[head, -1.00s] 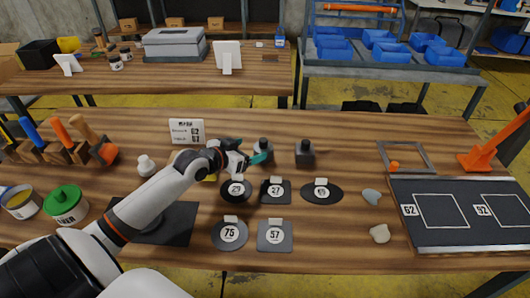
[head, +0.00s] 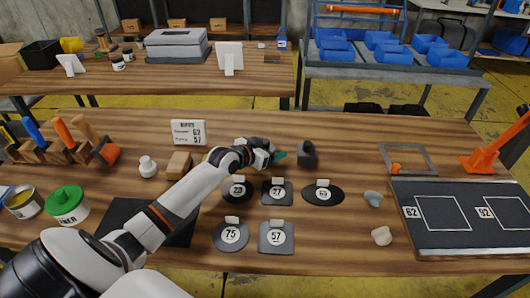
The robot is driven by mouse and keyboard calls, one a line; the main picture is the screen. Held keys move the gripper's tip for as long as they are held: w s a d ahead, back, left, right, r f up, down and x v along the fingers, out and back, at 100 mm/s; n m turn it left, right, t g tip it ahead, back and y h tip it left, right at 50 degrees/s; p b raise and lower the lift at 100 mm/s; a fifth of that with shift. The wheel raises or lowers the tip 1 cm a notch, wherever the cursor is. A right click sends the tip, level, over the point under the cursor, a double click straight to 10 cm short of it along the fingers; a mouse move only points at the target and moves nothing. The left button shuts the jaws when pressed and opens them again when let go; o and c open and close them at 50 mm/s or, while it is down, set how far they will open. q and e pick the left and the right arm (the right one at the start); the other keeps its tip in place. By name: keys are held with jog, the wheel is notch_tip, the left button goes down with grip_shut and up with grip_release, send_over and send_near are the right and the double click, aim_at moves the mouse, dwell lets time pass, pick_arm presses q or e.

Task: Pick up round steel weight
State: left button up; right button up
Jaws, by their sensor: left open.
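My left gripper (head: 275,151) is open at the middle of the near table, its teal fingertips pointing right and away from me. The small dark round steel weight with a knob on top is hidden, or nearly so, behind the hand and fingers. I cannot tell whether the fingers touch it. A second dark weight (head: 306,155), block-shaped with a knob, stands just right of the fingertips, apart from them. My right gripper is out of view.
Flat numbered plates lie in front of the hand, including a round 75 plate (head: 231,236) and a square 57 plate (head: 276,238). A sign card (head: 188,132) and white knobbed piece (head: 148,167) stand left. A dark panel (head: 460,215) lies right. Pale stones (head: 381,236) lie near it.

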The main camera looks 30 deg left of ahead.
pick_arm(q)
grip_shut()
jog(key=shift+w+a+r, duration=0.1)
jog(key=shift+r, duration=0.1)
